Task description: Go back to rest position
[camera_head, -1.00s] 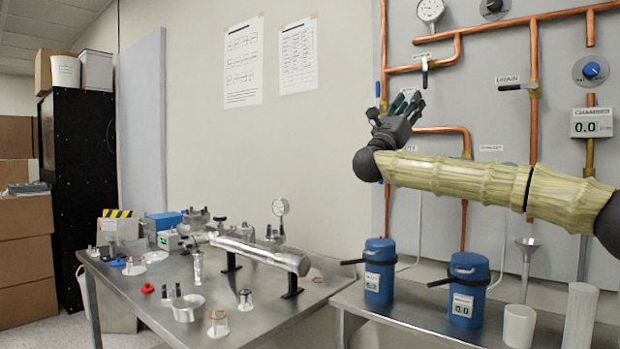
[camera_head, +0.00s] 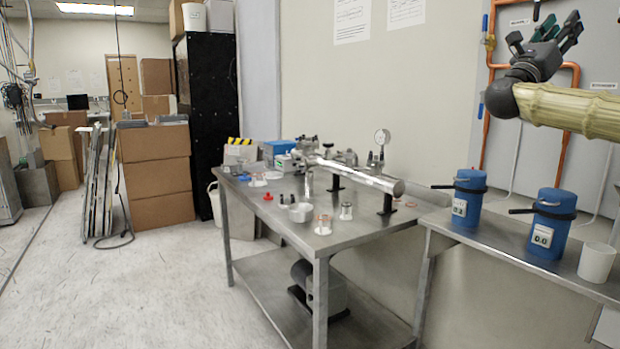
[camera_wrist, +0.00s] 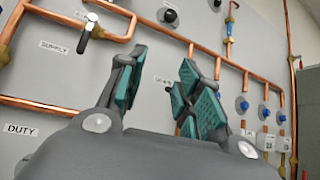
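My gripper (camera_head: 548,36) is raised at the upper right of the head view, in front of the grey pipe panel. In the wrist view my gripper (camera_wrist: 158,95) shows two green-padded fingers spread apart with nothing between them. The fingers point up toward the panel (camera_wrist: 140,75) and its copper pipes, and no contact can be made out. My arm (camera_head: 580,108) comes in from the right edge, held above the bench with the blue flasks.
A steel table (camera_head: 270,218) carries a metal tube assembly (camera_head: 355,174) and small parts. Blue flasks (camera_head: 470,198) and a white cup (camera_head: 596,262) stand on the right bench. Stacked boxes (camera_head: 155,175) and a black cabinet (camera_head: 205,110) stand behind. Open floor (camera_head: 150,290) lies at left.

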